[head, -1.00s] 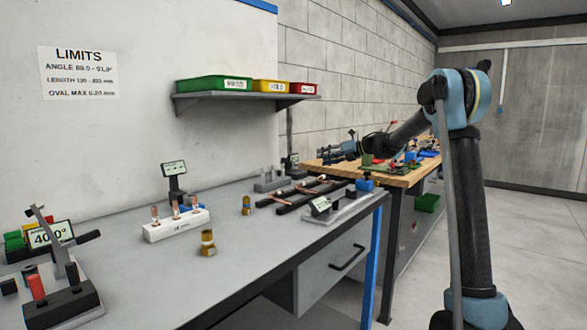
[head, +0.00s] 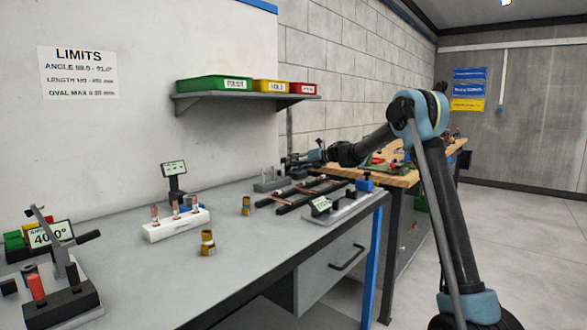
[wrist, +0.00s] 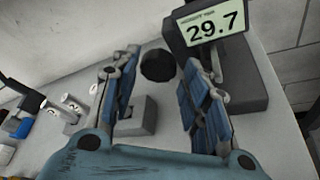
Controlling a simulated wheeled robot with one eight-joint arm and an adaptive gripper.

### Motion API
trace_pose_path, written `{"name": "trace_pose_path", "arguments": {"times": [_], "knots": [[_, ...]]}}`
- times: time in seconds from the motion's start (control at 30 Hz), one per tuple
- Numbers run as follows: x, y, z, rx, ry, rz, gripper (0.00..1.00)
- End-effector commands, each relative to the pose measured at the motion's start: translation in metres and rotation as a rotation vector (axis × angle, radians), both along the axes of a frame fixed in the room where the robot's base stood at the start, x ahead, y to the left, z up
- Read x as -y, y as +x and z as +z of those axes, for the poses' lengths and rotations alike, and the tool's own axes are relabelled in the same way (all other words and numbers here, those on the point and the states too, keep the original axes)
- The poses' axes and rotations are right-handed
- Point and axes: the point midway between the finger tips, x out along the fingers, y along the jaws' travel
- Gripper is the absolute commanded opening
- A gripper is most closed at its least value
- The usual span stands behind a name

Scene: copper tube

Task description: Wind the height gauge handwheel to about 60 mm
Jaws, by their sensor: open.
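The height gauge's display (wrist: 214,28) reads 29.7 at the upper right of the wrist view, on a dark stand. A dark round knob (wrist: 158,66), which looks like the handwheel, shows between the fingertips. My gripper (wrist: 160,74) is open, with one blue-padded finger on each side of the knob and a visible gap to it. Whether the knob lies fully between the pads in depth, I cannot tell. In the head view my gripper (head: 294,160) is at the back right of the bench and hides most of the gauge.
In the head view, copper tubes on dark rails (head: 305,193) and a small display fixture (head: 325,206) stand in front of my gripper. A shelf with bins (head: 245,97) hangs above the bench (head: 240,240).

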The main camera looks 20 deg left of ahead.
Motion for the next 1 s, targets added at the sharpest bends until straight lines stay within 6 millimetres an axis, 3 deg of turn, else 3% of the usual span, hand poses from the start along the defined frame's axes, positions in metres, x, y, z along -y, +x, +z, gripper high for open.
{"name": "trace_pose_path", "arguments": {"times": [0.2,0.47,0.6,0.63,1.0], "knots": [[-0.0114,0.0011,-0.0035,0.0,0.0,0.0,0.42],[-0.012,0.0014,-0.0038,0.0,0.0,0.0,0.42],[-0.0119,0.0014,-0.0038,0.0,0.0,0.0,0.13],[-0.0119,0.0016,-0.0038,0.0,0.0,0.0,0.1],[-0.0105,0.0042,-0.0057,-0.104,0.043,-0.002,0.1]]}}
